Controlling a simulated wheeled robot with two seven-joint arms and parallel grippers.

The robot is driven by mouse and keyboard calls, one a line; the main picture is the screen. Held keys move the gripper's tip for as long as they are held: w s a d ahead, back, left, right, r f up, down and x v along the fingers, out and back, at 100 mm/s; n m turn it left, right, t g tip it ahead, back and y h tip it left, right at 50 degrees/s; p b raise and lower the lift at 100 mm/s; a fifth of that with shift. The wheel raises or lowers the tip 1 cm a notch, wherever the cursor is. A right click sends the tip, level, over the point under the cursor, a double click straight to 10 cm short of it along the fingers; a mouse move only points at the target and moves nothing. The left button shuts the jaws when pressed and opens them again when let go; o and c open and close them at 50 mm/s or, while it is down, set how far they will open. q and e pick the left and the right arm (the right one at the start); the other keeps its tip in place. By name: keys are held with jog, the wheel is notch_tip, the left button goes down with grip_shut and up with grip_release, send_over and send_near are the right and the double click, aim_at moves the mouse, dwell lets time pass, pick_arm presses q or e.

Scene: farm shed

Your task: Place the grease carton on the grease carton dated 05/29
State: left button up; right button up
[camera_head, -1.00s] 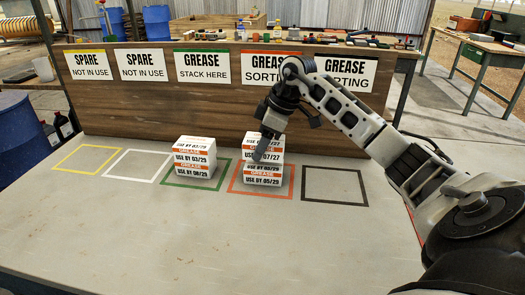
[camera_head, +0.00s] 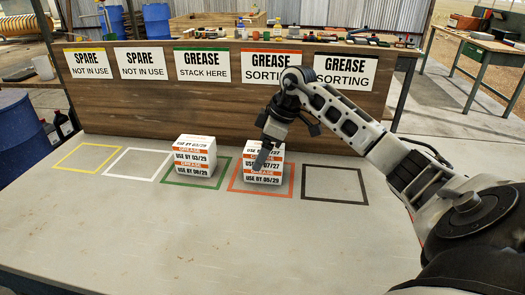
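The grease carton dated 07/27 (camera_head: 275,158), white with an orange band, sits upright on the grease carton dated 05/29 (camera_head: 263,181). No clear gap shows between them. The lower carton stands inside the orange outline (camera_head: 235,192). My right gripper (camera_head: 262,160) comes down from above, with a dark finger across the front left of the upper carton. It appears shut on that carton; its other finger is hidden. My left gripper is not in view.
Another stack of grease cartons (camera_head: 195,157), with 03/29 on top, stands in the green outline (camera_head: 186,185) to the left. The black outline (camera_head: 335,202), white outline (camera_head: 138,176) and yellow outline (camera_head: 87,171) are empty. A wooden board with signs (camera_head: 220,98) stands behind.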

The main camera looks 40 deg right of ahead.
jog(key=v, duration=1.1)
jog(key=shift+r, duration=0.3)
jog(key=shift+s+d, duration=0.1)
